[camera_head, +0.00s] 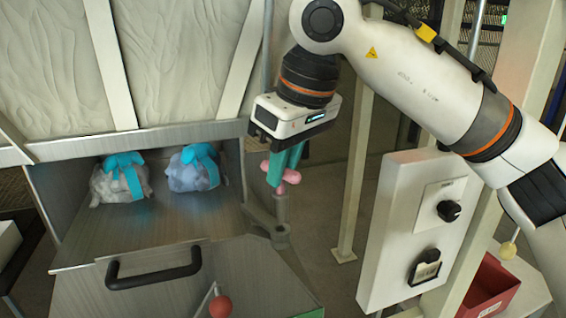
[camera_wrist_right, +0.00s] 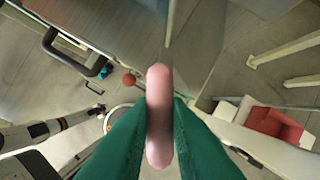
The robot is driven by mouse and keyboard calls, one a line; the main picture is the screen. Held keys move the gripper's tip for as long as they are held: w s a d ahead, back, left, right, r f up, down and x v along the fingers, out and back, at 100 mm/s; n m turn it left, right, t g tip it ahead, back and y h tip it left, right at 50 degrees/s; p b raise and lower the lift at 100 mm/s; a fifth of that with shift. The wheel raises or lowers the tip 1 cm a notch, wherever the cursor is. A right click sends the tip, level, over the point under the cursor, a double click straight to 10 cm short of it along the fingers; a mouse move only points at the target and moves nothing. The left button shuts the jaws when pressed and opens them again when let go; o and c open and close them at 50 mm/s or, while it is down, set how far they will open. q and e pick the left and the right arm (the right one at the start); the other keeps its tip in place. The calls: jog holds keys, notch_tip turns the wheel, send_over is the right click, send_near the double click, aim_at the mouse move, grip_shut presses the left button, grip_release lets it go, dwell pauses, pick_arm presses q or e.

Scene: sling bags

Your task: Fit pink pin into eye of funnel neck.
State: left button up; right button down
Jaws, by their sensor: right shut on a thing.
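My right gripper (camera_head: 284,168) has green fingers and is shut on the pink pin (camera_head: 292,177), whose rounded pink ends show on both sides of the fingers. In the right wrist view the pin (camera_wrist_right: 159,120) stands lengthwise between the green fingertips (camera_wrist_right: 160,110). Just below the gripper in the head view is a grey metal bracket (camera_head: 270,232) with a short upright post at the corner of the metal chute. The pin's lower end appears just above this post; whether they touch cannot be told. The eye of the funnel neck is not clearly made out. My left gripper is out of view.
Two tied bags with blue bands, a left one (camera_head: 120,182) and a right one (camera_head: 193,170), sit in the metal chute (camera_head: 150,235). A black handle (camera_head: 153,268) and a red ball knob (camera_head: 220,306) are in front. A white control panel (camera_head: 410,235) and red bin (camera_head: 487,288) stand right.

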aim_at(285, 195)
jog(key=shift+f+b, duration=1.8)
jog(key=shift+f, duration=1.1)
jog(key=c, duration=1.3)
grip_release()
jog(key=b+v, duration=0.1)
jog(key=v, duration=1.1)
